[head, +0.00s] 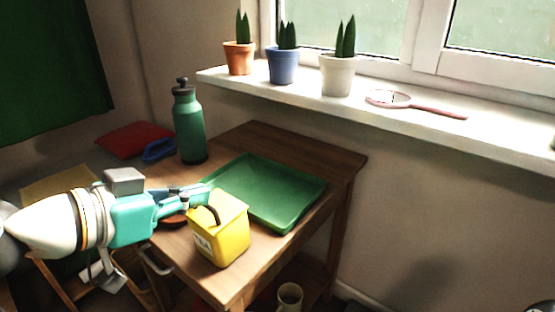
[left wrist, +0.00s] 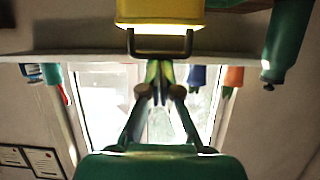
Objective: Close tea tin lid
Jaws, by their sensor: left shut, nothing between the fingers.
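The yellow tea tin (head: 226,246) stands on the wooden table near its front edge, its label facing front left. A dark curved handle (head: 212,214) shows at its top. I cannot tell how far its lid is open. My left gripper (head: 203,190) is shut and empty, just behind and left of the tin's top. In the left wrist view, which looks upside down, the yellow tin (left wrist: 160,10) is at the top edge with its dark handle loop (left wrist: 160,52) close to the shut fingertips (left wrist: 154,68). Contact cannot be told. My right gripper is not in view.
A green tray (head: 282,198) lies right behind the tin. A green bottle (head: 189,128) stands at the table's back left. A mug (head: 290,296) sits below the table. Potted plants and a pink-handled round object (head: 440,110) are on the windowsill.

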